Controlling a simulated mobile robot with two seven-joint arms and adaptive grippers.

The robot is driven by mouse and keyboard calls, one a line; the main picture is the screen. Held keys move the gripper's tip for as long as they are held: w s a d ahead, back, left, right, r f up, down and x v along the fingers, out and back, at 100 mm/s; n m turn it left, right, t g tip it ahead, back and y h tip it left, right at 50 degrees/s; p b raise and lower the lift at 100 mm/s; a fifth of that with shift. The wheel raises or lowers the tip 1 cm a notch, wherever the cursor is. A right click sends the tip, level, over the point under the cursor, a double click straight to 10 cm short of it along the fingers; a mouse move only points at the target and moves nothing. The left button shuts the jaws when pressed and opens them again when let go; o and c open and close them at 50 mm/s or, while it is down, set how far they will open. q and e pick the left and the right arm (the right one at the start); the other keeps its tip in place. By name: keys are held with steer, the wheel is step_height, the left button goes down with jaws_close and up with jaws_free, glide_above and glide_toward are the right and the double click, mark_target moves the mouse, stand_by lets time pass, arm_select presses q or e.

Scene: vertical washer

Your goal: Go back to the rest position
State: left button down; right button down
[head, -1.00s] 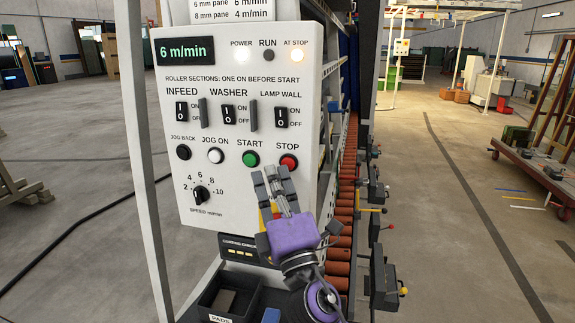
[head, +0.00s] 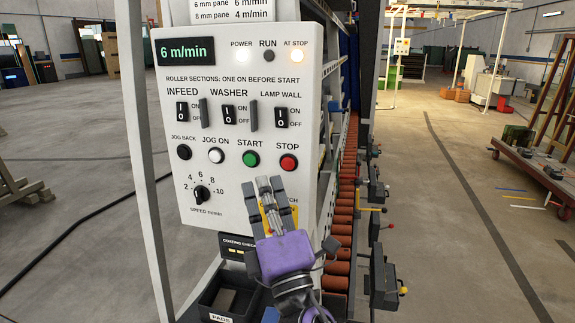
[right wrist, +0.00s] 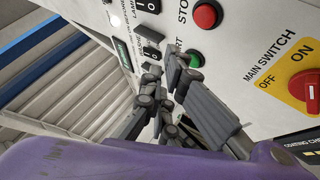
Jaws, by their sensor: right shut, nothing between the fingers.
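My right gripper (head: 271,190) is in front of the lower right part of the white control panel (head: 215,190), below the green start button (head: 251,159) and the red stop button (head: 288,162). Its fingers are shut with nothing between them. It covers most of the main switch in the head view. In the right wrist view the fingers (right wrist: 165,70) point up toward the panel, and the red-and-yellow main switch (right wrist: 306,88) shows to their right. I cannot tell the exact gap between fingertips and panel. My left gripper is not in view.
The orange roller conveyor (head: 342,228) runs away beside the panel. Grey clamps with levers (head: 383,280) line its right side. A dark pads tray (head: 228,300) sits below the panel. A red cart (head: 535,170) stands at the right. Open floor lies left and right.

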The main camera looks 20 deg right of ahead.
stand_by(0.4)
